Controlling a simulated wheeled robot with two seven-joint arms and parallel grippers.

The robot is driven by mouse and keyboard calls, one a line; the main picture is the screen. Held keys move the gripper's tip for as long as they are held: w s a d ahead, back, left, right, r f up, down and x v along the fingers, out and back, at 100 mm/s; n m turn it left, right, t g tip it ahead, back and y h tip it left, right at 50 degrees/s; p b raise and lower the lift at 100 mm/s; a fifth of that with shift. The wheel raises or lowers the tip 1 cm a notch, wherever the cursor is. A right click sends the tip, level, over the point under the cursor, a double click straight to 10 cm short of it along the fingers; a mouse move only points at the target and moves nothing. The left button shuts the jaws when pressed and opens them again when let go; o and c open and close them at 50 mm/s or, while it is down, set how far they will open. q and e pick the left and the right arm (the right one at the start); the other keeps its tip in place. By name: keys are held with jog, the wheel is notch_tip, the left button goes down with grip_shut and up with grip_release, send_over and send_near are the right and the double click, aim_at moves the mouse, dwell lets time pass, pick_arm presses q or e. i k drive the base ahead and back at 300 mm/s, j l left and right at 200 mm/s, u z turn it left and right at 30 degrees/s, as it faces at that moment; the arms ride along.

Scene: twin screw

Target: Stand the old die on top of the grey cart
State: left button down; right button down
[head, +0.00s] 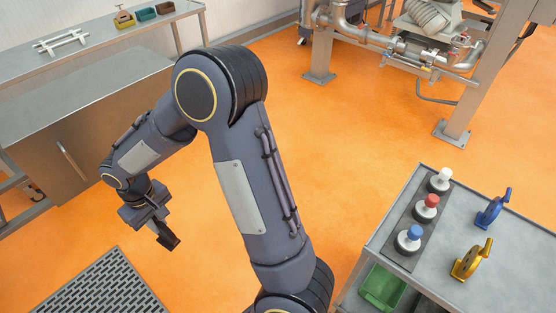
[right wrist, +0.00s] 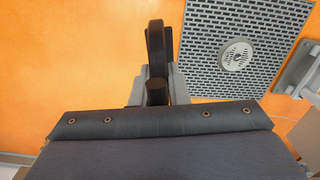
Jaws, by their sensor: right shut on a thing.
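My right gripper (head: 160,228) is over the orange floor at the left, away from the cart. It is shut on a dark object, which I take to be the old die (head: 169,242). In the right wrist view the die (right wrist: 155,45) shows edge-on as a dark, narrow, rounded piece, with a dark round stub (right wrist: 157,93) towards the camera. The grey fingers (right wrist: 140,88) are partly hidden behind it. The grey cart (head: 455,210) stands at the right, its top partly cut off by the picture edge. My left gripper is not in view.
A green bin (head: 383,288) is below. A steel bench (head: 80,85) is left; a floor grate (head: 100,285) lies below the gripper.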

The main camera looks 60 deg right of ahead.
aim_at(534, 283)
jog(key=k+z, duration=0.25)
jog(key=z, duration=0.2)
jog(key=k+l+z, duration=0.1)
jog(key=k+z, duration=0.3)
jog(key=k+l+z, duration=0.15)
jog(key=z, duration=0.3)
jog(key=k+l+z, duration=0.2)
jog(key=z, duration=0.2)
jog(key=l+z, duration=0.35)
jog(key=l, duration=0.15)
jog(key=i+l+u, duration=0.1)
jog(key=i+l, duration=0.15)
